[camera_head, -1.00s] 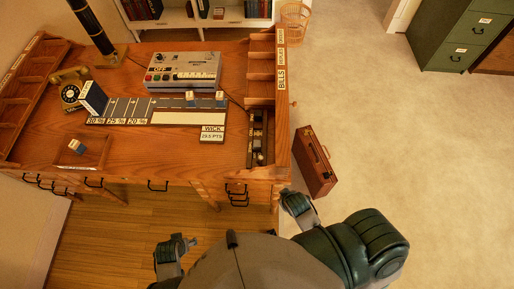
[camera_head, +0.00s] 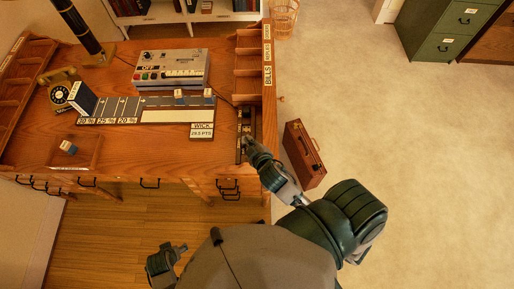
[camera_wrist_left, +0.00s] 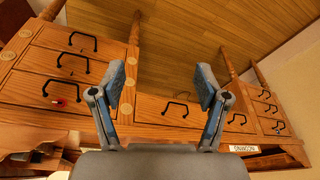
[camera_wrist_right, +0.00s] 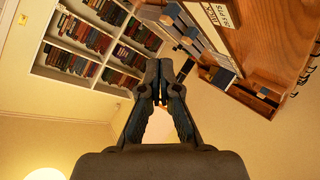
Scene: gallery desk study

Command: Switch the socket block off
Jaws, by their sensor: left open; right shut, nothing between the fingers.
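A narrow dark block (camera_head: 246,118), which looks like the socket block, lies along the right side of the wooden desk, below the right pigeonholes. Its switch is too small to make out. My right gripper (camera_head: 250,146) is shut and empty, at the near end of this block; I cannot tell whether it touches.
On the desk (camera_head: 120,155) stand a grey control box (camera_head: 172,70), a marked strip (camera_head: 155,103), a WICK card (camera_head: 201,131) and a telephone (camera_head: 62,92). The right pigeonholes (camera_head: 250,70) rise behind the block. A brown briefcase (camera_head: 303,155) stands on the floor at right.

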